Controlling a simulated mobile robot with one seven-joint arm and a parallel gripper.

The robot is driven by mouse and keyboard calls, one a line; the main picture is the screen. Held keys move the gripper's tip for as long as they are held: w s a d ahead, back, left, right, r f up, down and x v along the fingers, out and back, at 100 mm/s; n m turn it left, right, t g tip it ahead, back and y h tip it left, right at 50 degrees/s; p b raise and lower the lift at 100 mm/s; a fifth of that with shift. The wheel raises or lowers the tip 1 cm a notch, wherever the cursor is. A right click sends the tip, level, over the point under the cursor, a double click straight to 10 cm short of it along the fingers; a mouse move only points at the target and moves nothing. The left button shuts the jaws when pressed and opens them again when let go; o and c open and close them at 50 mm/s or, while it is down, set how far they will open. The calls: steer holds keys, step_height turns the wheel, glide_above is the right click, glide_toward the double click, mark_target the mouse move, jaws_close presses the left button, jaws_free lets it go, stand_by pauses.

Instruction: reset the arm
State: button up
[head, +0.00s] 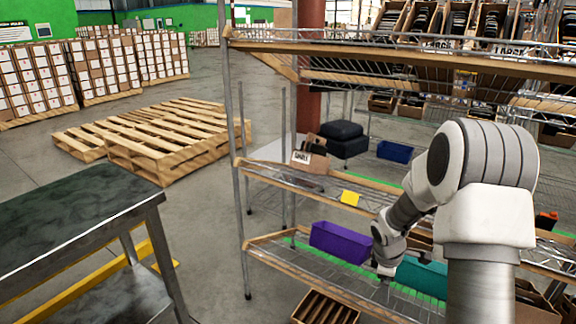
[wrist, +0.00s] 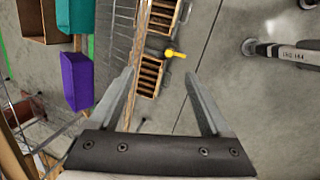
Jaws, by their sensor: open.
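My arm rises at the right of the head view and bends down toward the wire shelf. My gripper (head: 386,268) hangs in front of the rack beside a purple bin (head: 341,242) and a teal bin (head: 421,276). In the wrist view my gripper (wrist: 160,90) has its two fingers spread wide with nothing between them. The purple bin (wrist: 76,81) and the teal bin (wrist: 75,15) lie left of the fingers there, apart from them.
A wire rack (head: 236,150) with wood-edged shelves fills the right. A dark table (head: 80,225) is at left, with stacked pallets (head: 165,140) behind. Grey floor (head: 215,225) is clear between table and rack.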

steer(key=s+a+r+m+t, duration=0.1)
steer(key=s+a+r+m, duration=0.15)
steer(key=r, duration=0.45)
steer(key=s+a+r+m, duration=0.1)
steer(key=s+r+m, duration=0.1)
steer(key=s+r, duration=0.3)
steer(key=s+a+r+m+t, duration=0.1)
steer(key=s+a+r+m, duration=0.1)
steer(key=r, duration=0.6)
steer(key=s+a+r+m+t+y, duration=0.1)
steer(key=s+a+r+m, duration=0.25)
steer(key=s, duration=0.55)
steer(key=s+a+r+m+t+y, duration=0.1)
steer(key=s+a+r+m, duration=0.25)
steer(key=s, duration=0.45)
step_height(320, 180, up, 22)
steer(key=p, duration=2.1)
steer(key=shift+n+p, duration=0.35)
steer(key=shift+p, duration=0.05)
steer(key=shift+s+d, duration=0.1)
